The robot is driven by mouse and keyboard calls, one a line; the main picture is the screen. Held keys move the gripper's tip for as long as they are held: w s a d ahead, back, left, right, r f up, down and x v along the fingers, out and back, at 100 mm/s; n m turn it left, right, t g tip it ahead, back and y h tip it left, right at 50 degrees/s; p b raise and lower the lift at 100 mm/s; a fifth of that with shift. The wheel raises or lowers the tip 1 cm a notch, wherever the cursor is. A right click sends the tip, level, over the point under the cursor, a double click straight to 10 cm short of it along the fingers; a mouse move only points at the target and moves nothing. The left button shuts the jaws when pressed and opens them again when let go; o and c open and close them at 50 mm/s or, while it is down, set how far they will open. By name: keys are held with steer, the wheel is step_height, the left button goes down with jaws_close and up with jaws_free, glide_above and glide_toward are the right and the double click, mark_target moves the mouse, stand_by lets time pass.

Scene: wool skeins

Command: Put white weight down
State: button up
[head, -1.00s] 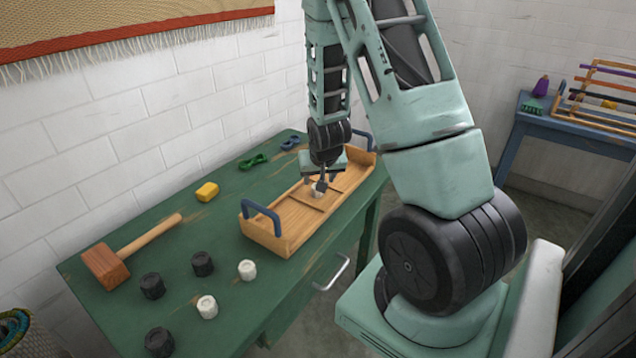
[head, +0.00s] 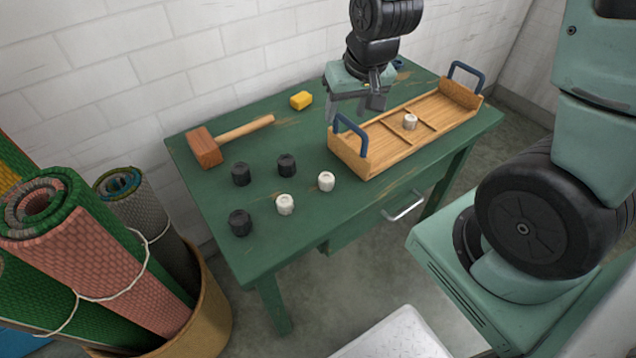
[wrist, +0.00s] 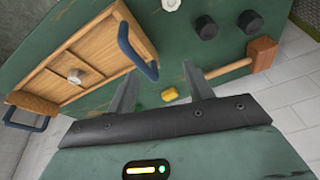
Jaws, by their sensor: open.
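A white weight (head: 410,121) stands in the middle compartment of the wooden tray (head: 376,152), and it also shows in the wrist view (wrist: 75,77). Two other white weights, one nearer (head: 285,204) and one closer to the tray (head: 326,181), stand on the green table left of the tray. My gripper (head: 358,110) is open and empty. It hangs above the table behind the tray's left end, apart from every weight. In the wrist view its two fingers (wrist: 160,90) point toward the table with nothing between them.
Black weights (head: 241,174) (head: 287,165) (head: 240,222) stand on the table's left half. A wooden mallet (head: 207,147) and a yellow block (head: 301,100) lie toward the back. The tray has raised blue handles (head: 350,133). A basket of rolled mats (head: 205,320) stands left of the table.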

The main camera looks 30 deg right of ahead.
steer(key=s+a+r+n+g, duration=0.1)
steer(key=s+a+r+n, duration=0.1)
steer(key=s+a+n, duration=0.3)
steer(key=s+a+r+n+g, duration=0.2)
steer(key=s+a+r+n, duration=0.1)
steer(key=s+a, duration=1)
steer(key=shift+s+a+r+n+y, duration=0.2)
steer(key=shift+r+n+y, duration=0.1)
steer(key=shift+n, duration=0.6)
step_height(320, 180, up, 7)
steer(key=p, duration=0.7)
